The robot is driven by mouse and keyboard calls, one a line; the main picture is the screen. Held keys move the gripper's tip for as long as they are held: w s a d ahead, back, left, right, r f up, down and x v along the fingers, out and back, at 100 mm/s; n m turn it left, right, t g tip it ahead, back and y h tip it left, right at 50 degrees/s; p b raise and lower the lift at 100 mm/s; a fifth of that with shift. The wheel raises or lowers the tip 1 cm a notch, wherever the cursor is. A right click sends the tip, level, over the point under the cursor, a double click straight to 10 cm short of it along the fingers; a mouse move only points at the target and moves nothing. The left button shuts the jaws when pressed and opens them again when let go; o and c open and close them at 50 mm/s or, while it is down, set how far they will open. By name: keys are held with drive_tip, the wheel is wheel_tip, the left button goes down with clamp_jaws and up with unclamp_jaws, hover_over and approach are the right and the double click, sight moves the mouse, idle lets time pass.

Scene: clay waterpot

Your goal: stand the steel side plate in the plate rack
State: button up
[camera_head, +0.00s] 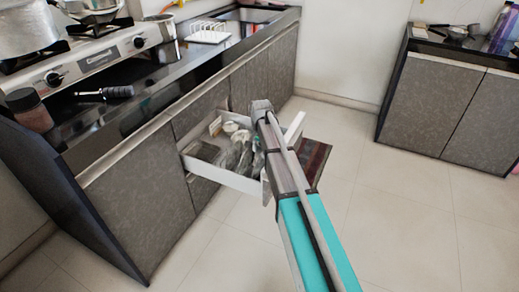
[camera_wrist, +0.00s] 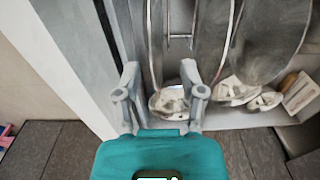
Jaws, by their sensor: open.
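Several grey steel plates (camera_head: 241,154) stand in the open drawer (camera_head: 238,182), partly hidden by my arm. In the wrist view, round metal faces (camera_wrist: 212,38) (camera_wrist: 275,40) stand on edge just beyond my gripper. I cannot tell which one is the side plate. My gripper (camera_wrist: 160,85) is open, its fingers apart near the left end of these plates. A thin metal edge lies roughly between the fingers, and I cannot tell if they touch it. In the head view my gripper is hidden behind my arm over the drawer. The white plate rack (camera_head: 208,33) stands on the counter.
Small pale dishes (camera_wrist: 170,100) lie low in the drawer. The dark counter (camera_head: 185,62) with the stove (camera_head: 95,65) runs above the drawer.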

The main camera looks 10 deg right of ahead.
wheel_tip(320, 180, up, 7)
drive_tip(key=p, duration=0.6)
drive_tip(key=shift+r+p, duration=0.1)
drive_tip(key=shift+p, duration=0.2)
idle(0.4)
drive_tip(key=s+n, duration=0.7)
drive_tip(key=s, duration=2.1)
drive_tip(key=shift+d, duration=0.3)
drive_tip(key=shift+r, duration=0.1)
wheel_tip(320, 180, up, 30)
drive_tip(key=p, duration=3)
drive_tip(key=shift+r, duration=0.15)
